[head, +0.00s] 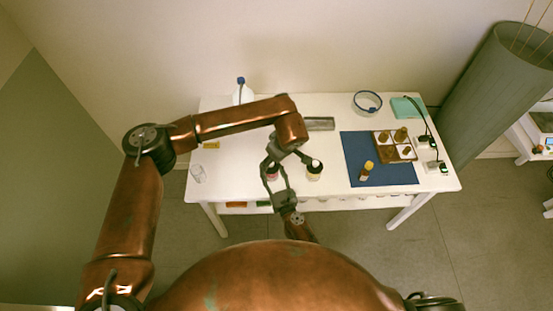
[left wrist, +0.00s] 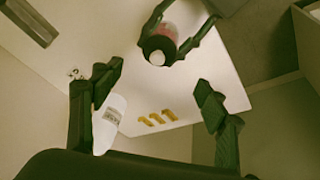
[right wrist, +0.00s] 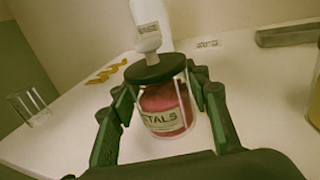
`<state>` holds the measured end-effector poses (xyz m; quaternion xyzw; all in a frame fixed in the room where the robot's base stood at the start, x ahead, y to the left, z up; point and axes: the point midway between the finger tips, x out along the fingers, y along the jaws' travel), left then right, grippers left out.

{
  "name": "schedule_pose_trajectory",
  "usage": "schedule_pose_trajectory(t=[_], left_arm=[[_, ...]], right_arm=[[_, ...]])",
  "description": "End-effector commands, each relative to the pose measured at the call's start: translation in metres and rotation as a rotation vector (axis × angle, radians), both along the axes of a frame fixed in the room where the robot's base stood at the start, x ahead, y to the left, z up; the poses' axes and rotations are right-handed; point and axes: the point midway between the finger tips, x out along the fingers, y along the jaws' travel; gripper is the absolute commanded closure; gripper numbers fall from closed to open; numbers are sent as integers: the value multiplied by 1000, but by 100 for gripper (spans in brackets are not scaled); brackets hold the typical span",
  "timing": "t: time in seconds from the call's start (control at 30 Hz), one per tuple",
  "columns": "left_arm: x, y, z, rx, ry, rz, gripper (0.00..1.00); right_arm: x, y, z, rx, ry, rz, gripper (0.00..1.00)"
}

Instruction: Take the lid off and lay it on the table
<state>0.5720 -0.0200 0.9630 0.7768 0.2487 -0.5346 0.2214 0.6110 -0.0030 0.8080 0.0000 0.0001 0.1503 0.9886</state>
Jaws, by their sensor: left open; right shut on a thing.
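A clear glass jar labelled with letters ending in "TALS" (right wrist: 165,122), with pink-red contents, stands upright near the table's front edge. Its black lid (right wrist: 157,69) sits on its mouth; the lid's top with a pale round spot shows in the left wrist view (left wrist: 154,44). My right gripper (right wrist: 166,98) is shut around the jar's glass body, below the lid. My left gripper (left wrist: 155,92) is open and empty, its fingers apart; in the head view it hangs above the table close to the jar. The white table (head: 232,177) has bare surface left of the jar.
A second jar (head: 314,173) stands just right of the held one. A clear beaker (head: 197,174) and a white bottle (head: 243,95) are left and behind. A grey metal tray (head: 319,124) lies behind. A blue mat (head: 400,177) with small bottles and a tray is right.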

Motion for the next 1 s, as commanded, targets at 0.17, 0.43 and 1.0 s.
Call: schedule_pose_trajectory(t=[0.17,0.43,1.0], left_arm=[[-9,-3,5,88,-27,-226,32],[-4,0,-12,112,-30,-281,32],[31,14,-95,108,-30,-278,32]], right_arm=[[0,0,0,0,0,0,100],[0,0,0,0,0,0,100],[0,0,0,0,0,0,100]])
